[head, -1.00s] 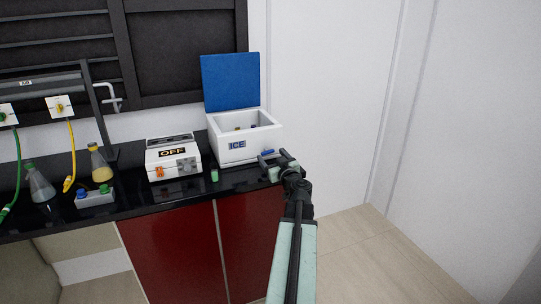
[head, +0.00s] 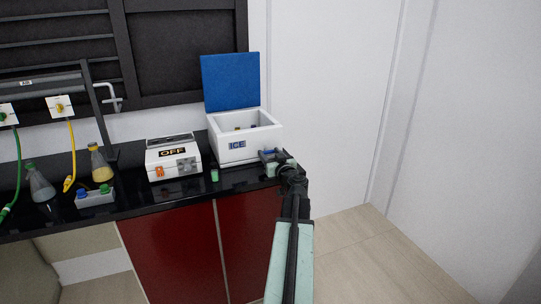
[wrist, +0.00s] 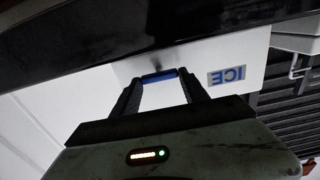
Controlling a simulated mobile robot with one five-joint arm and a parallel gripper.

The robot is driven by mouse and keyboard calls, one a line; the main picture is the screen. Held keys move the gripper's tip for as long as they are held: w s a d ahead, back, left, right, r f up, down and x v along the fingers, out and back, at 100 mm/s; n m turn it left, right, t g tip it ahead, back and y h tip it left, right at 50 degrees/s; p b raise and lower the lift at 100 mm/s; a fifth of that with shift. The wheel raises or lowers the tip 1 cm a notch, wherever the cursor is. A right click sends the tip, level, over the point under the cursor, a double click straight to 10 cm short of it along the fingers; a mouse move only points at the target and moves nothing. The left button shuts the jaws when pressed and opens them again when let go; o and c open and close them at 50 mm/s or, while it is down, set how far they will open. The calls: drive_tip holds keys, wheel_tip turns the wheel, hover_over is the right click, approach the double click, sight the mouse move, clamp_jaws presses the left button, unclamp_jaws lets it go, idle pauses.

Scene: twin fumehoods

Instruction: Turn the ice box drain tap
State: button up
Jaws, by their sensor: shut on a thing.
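The white ice box (head: 238,152) stands at the right end of the black counter with its blue lid (head: 230,82) raised. Its upside-down ICE label shows in the wrist view, where the ice box (wrist: 225,55) fills the middle. The drain tap's blue handle (wrist: 160,76) lies crosswise on the box's front, near its lower edge. My gripper (wrist: 161,80) is shut on this handle, one finger at each end. In the head view my gripper (head: 272,156) is at the box's lower right front and mostly hides the tap.
A white box marked OFF (head: 173,160) and a small green-capped vial (head: 214,175) stand left of the ice box. Flasks (head: 101,168) and a small block with blue and green tops (head: 95,197) are farther left. The floor at right is clear.

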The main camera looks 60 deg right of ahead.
drive_tip(key=o, duration=1.4)
drive_tip(key=shift+c, duration=0.2)
drive_tip(key=shift+a, duration=0.1)
drive_tip(key=v, duration=0.7)
drive_tip(key=shift+s+a, duration=0.25)
drive_tip(key=shift+s, duration=0.05)
